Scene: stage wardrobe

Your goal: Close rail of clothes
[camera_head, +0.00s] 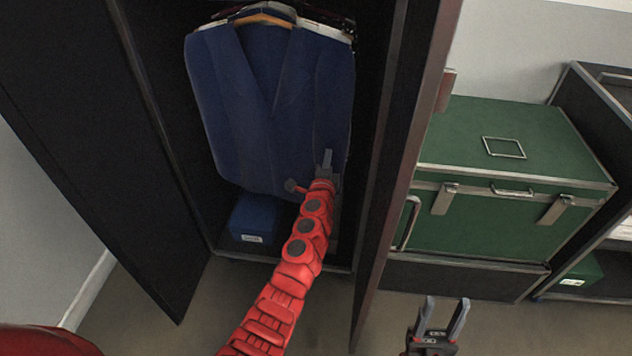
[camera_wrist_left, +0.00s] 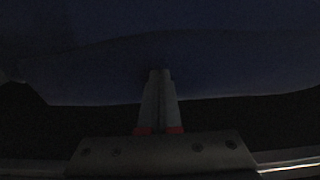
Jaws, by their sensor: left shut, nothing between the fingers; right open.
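A row of clothes hangs on wooden hangers inside a dark wardrobe, with a navy blue jacket (camera_head: 235,95) at the front. The rail itself is hidden behind the hanger (camera_head: 262,19) and collars. My left gripper (camera_head: 326,160) is shut and empty at the jacket's lower right; I cannot tell whether it touches the cloth. In the left wrist view its closed fingers (camera_wrist_left: 160,75) point at the dark blue cloth (camera_wrist_left: 95,72). The wardrobe's left door (camera_head: 85,130) and right door (camera_head: 408,150) stand open. My right gripper (camera_head: 442,318) is open and empty, low outside the right door.
A blue box (camera_head: 252,218) sits on the wardrobe floor below the jacket. A green trunk (camera_head: 480,235) with metal latches stands right of the wardrobe. A dark shelf unit (camera_head: 605,85) is at the far right. Bare floor (camera_head: 560,330) shows at the lower right.

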